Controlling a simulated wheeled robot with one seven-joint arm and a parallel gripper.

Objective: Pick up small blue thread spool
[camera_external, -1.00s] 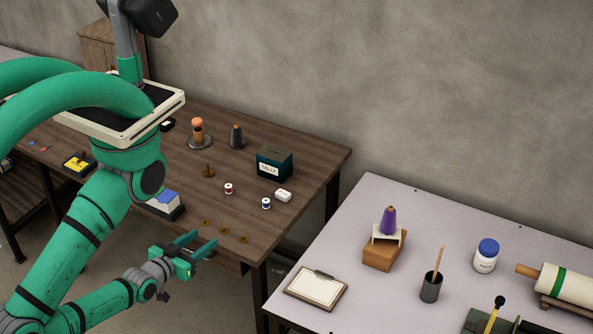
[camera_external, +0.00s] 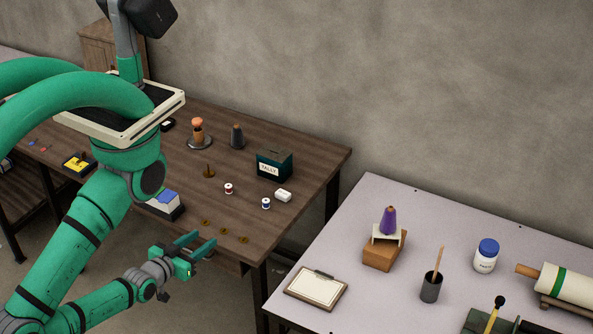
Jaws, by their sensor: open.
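The small blue thread spool (camera_external: 266,204) stands on the brown wooden table (camera_external: 313,177), toward its front right. It has white ends. A similar small dark red spool (camera_external: 228,189) stands to its left. My gripper (camera_external: 203,241) is open and empty, in front of the table's front edge and to the lower left of the blue spool. Its two green fingers point toward the table and are clearly apart from both spools.
Several small brass pieces (camera_external: 223,230) lie along the front edge. A grey table (camera_external: 353,213) with a clipboard (camera_external: 316,289) stands to the right.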

